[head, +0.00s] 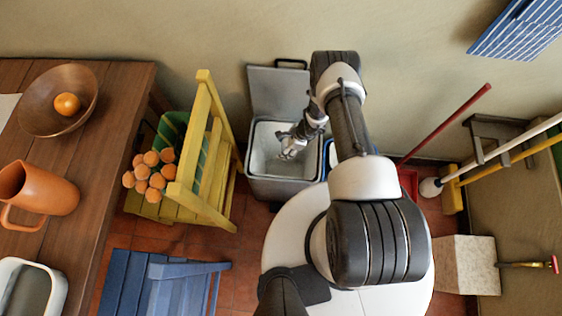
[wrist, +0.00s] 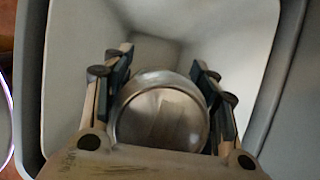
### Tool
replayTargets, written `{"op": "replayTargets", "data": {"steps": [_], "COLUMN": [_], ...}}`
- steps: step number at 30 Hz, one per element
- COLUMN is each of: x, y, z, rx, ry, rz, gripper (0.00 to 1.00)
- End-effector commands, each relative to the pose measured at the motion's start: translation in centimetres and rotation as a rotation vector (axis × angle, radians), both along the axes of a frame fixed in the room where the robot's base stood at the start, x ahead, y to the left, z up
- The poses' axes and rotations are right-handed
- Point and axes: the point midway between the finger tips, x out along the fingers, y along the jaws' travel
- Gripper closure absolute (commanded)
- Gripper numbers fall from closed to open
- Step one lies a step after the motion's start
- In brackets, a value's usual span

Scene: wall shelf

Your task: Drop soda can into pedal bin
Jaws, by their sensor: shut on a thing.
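The pedal bin (head: 287,188) stands on the floor against the wall, a grey box with its lid (head: 279,92) raised at the back. Its pale inside also shows in the wrist view (wrist: 200,30). My gripper (head: 287,153) points down over the bin's opening. In the wrist view my gripper (wrist: 160,95) is shut on the soda can (wrist: 160,122), whose round silvery end faces the camera between the fingers. The can's side is mostly hidden. In the head view I cannot make out the can clearly. How deep the can sits relative to the rim is unclear.
A yellow chair (head: 208,165) stands close left of the bin, and a blue chair (head: 165,285) is nearer. A wooden table (head: 115,120) holds a bowl (head: 48,112) and an orange jug (head: 45,192). A red-handled tool (head: 447,123) and brooms lean at right.

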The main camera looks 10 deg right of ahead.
Motion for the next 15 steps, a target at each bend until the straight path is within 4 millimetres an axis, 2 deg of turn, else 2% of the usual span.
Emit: {"op": "replayTargets", "data": {"steps": [2, 3, 13, 15], "x": [0.02, 0.02, 0.01, 0.01], "y": [0.00, 0.00, 0.00, 0.00], "z": [0.08, 0.09, 0.08, 0.08], "rx": [0.000, 0.000, 0.000, 0.000], "ry": [0.000, 0.000, 0.000, 0.000], "rz": [0.000, 0.000, 0.001, 0.000], "gripper": [0.58, 0.46, 0.24, 0.24]}}
